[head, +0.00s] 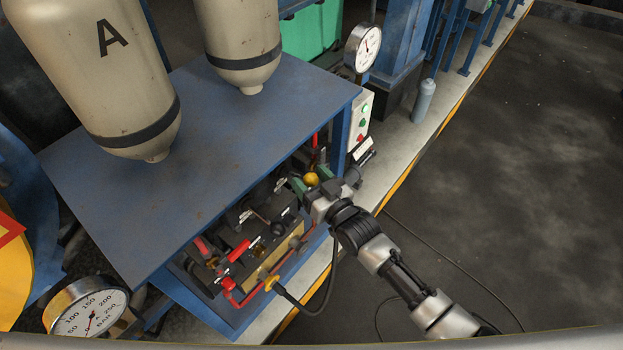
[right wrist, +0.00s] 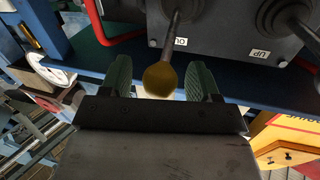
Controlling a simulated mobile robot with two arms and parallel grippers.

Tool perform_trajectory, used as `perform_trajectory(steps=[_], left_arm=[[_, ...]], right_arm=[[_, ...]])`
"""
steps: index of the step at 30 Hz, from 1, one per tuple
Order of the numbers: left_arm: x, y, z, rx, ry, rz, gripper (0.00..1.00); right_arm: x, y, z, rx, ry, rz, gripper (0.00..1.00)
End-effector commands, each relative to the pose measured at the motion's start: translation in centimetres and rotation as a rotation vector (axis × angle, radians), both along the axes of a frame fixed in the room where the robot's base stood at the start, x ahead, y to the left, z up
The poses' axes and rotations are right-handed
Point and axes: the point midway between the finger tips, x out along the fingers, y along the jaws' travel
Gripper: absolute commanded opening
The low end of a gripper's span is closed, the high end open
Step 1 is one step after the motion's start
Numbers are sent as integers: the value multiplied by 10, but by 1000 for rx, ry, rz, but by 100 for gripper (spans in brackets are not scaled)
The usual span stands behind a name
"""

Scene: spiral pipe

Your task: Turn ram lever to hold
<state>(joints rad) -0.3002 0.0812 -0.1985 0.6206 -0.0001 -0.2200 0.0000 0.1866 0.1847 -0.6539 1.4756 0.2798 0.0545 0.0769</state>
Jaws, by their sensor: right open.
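The ram lever has a yellow ball knob (head: 311,179) and stands at the right end of the valve bank under the blue bench top. In the right wrist view the knob (right wrist: 160,79) hangs on a grey rod from a dark panel. My right gripper (head: 308,184) is at the knob. In the right wrist view its green fingers (right wrist: 160,82) are open, one on each side of the knob, with visible gaps. My left gripper is not in view.
The blue bench top (head: 210,150) overhangs the valves. Red-handled valves (head: 238,252) and a black hose (head: 305,308) lie left of my arm. A second lever (right wrist: 292,18) is beside an "UP" label. A control box (head: 360,120) stands behind. Open floor (head: 500,170) lies right.

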Motion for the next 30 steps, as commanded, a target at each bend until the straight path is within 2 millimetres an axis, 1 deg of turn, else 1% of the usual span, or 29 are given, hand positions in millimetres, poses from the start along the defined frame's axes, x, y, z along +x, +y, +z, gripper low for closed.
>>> perform_trajectory(steps=[1,2,12,15,17,20,24,27,30], left_arm=[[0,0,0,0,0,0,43],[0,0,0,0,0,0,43],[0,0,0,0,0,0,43],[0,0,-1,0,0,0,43],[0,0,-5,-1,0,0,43],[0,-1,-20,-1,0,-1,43],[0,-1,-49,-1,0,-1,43],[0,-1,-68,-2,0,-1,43],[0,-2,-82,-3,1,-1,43]], right_arm=[[0,0,0,0,0,0,57],[0,0,0,0,0,0,52],[0,0,0,0,0,0,0],[0,0,-1,1,-1,0,0],[-1,-1,-4,6,-5,-1,0],[-1,-1,-12,33,-28,-1,0],[-3,-3,-25,101,-84,0,0],[-4,-4,-31,148,-125,-1,0],[-5,-6,-35,189,-158,-1,0]])
